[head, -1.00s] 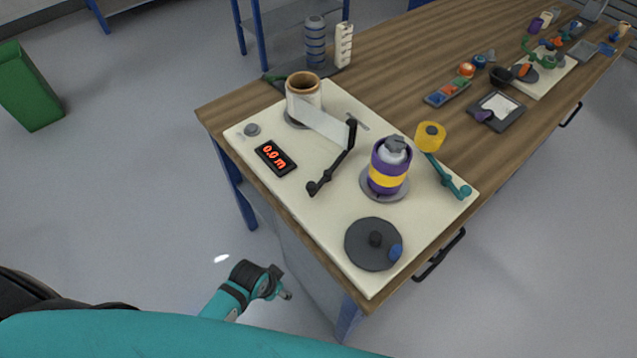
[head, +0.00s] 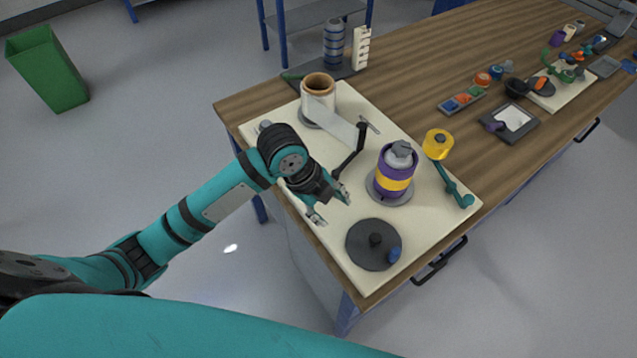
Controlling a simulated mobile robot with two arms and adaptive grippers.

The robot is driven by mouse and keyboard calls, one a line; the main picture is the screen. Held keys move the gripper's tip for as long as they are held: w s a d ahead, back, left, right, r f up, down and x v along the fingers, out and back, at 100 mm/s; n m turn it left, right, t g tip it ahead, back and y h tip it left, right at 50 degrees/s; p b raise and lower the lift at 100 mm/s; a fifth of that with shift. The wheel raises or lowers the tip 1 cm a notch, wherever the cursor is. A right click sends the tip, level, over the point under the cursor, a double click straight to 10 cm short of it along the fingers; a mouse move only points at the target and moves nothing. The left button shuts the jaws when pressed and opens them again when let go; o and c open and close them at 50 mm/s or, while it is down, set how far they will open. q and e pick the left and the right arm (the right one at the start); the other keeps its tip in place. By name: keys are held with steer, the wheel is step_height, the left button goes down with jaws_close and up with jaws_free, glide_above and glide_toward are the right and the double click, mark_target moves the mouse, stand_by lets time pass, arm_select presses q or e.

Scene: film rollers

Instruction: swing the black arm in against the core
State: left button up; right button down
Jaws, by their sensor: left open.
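The black arm (head: 348,165) lies on the cream board, its far end by the white film strip (head: 338,125). My left gripper (head: 332,206) is open and empty above the board, between the black arm's near end and the dark crank disc. My right gripper is not in view.
A white film roll (head: 318,95) stands at the board's back left. A teal arm with a yellow roller (head: 438,144) is right of the core. The dark crank disc (head: 365,250) sits at the front of the cream board (head: 418,222). Small parts trays lie farther right.

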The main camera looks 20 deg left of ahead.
arm_select(q)
steer(key=w+a+r+m+g+y, duration=0.1)
steer(key=w+a+r+m, duration=0.3)
steer(key=r+m, duration=0.2)
steer(key=w+a+r+m+g+y, duration=0.1)
steer(key=w+a+r+m, duration=0.25)
steer(key=r+m, duration=0.2)
steer(key=d+f+p, duration=0.1)
steer(key=f, duration=0.4)
steer(key=d+f+p, duration=0.1)
steer(key=f, duration=0.5)
steer(key=f+p, duration=0.1)
steer(key=f, duration=0.4)
steer(key=shift+w+d+f, duration=0.1)
steer(key=shift+d+f, duration=0.1)
steer(key=shift+d, duration=0.2)
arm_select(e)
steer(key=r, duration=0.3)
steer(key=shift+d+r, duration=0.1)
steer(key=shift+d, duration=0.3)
arm_select(q)
jaws_close()
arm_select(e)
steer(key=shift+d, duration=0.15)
